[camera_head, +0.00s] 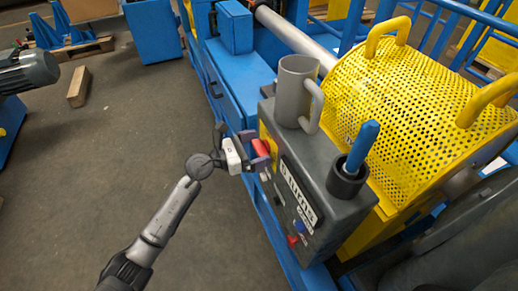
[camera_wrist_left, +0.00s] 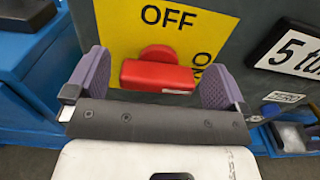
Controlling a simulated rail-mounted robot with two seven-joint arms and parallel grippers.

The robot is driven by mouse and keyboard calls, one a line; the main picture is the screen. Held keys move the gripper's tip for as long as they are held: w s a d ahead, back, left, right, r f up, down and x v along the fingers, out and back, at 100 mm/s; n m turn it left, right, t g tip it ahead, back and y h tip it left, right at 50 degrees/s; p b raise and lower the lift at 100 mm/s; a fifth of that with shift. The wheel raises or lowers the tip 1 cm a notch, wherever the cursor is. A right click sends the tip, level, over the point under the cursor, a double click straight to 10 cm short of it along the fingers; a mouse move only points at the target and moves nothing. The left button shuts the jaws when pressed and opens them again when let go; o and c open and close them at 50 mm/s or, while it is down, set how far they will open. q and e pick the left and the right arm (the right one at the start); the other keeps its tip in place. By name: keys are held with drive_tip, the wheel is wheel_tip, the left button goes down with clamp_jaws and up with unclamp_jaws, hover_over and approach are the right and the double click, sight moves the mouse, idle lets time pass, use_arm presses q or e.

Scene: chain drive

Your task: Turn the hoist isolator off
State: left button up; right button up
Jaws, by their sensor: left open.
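The isolator's red handle (camera_head: 261,147) is on the end face of the grey control box (camera_head: 318,160). In the left wrist view the red handle (camera_wrist_left: 157,77) lies crosswise in front of a yellow plate (camera_wrist_left: 125,35). The plate reads "OFF" above the handle, and part of another marking shows at its right. My left gripper (camera_wrist_left: 154,78) is open, with one purple finger on each side of the handle. Small gaps seem to show between fingers and handle; contact is unclear. In the head view this gripper (camera_head: 263,152) reaches the box from the left. My right gripper is not visible.
A grey mug (camera_head: 294,85) and a black cup with a blue-handled item (camera_head: 362,146) stand on the box. A label plate (camera_head: 300,190) and small buttons sit beside the isolator. A yellow perforated guard (camera_head: 415,100) rises behind.

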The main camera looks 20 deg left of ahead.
use_arm(q)
drive_tip(key=shift+w+d, duration=0.3)
drive_tip(key=shift+w, duration=0.05)
drive_tip(key=shift+c, duration=0.3)
drive_tip(key=c, duration=0.8)
drive_tip(key=shift+r+p, duration=0.15)
drive_tip(key=shift+p, duration=0.35)
drive_tip(key=n+p, duration=0.3)
drive_tip(key=p, duration=0.1)
drive_tip(key=n+p, duration=0.7)
drive_tip(key=p, duration=0.1)
drive_tip(key=shift+w+a+n, duration=0.2)
drive_tip(key=shift+a+n, duration=0.05)
drive_tip(key=shift+n, duration=0.05)
drive_tip(key=n+p, duration=0.3)
drive_tip(key=n, duration=0.1)
drive_tip(key=shift+f, duration=0.25)
drive_tip(key=shift+f+n+p, duration=0.25)
drive_tip(key=shift+n+p, duration=0.85)
drive_tip(key=shift+n, duration=0.5)
